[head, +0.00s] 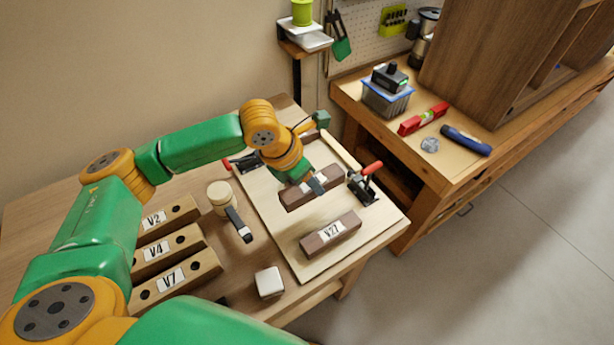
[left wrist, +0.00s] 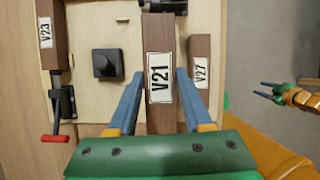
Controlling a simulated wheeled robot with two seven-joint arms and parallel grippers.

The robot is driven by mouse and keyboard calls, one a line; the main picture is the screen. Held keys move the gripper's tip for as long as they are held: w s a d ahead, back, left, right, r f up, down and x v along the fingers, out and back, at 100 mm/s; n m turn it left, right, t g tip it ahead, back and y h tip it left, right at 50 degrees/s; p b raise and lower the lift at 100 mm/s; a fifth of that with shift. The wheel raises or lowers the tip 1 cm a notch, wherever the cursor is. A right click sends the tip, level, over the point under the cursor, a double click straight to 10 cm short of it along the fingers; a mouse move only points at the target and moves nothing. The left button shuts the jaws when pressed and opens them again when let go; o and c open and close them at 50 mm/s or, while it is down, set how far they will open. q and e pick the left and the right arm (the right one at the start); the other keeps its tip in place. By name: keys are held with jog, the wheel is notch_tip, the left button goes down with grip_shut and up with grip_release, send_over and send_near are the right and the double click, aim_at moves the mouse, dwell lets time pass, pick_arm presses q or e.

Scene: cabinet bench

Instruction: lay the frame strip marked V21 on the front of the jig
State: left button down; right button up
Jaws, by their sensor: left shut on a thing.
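My left gripper (head: 315,187) is shut on a dark brown frame strip (head: 298,196) over the middle of the pale jig board (head: 292,248). In the left wrist view the strip (left wrist: 158,35) carries the label V21 and sits between the fingers of my left gripper (left wrist: 158,82). Whether it touches the board is unclear. Another brown strip, V27 (head: 330,233), lies on the jig nearer the front, apart from V21. A V23 strip (left wrist: 53,22) lies at the opposite side. My right gripper (left wrist: 262,90) appears empty, fingers apart, in the left wrist view.
Toggle clamps with red handles stand on the jig's right edge (head: 363,184) and back left (head: 243,162). Tan blocks V2 (head: 178,214), V4 (head: 180,246) and V7 (head: 192,273) lie left. A white block (head: 269,282) and round wooden piece (head: 220,196) sit beside the jig.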

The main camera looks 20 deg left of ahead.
pick_arm(q)
notch_tip(320, 180, down, 4)
jog(key=b, duration=0.4)
jog(key=shift+w+d, duration=0.1)
jog(key=shift+w, duration=0.05)
jog(key=shift+f+b, duration=0.3)
jog(key=shift+b, duration=0.15)
jog(key=shift+f, duration=0.6)
jog(key=shift+p, duration=0.4)
jog(key=shift+p, duration=0.4)
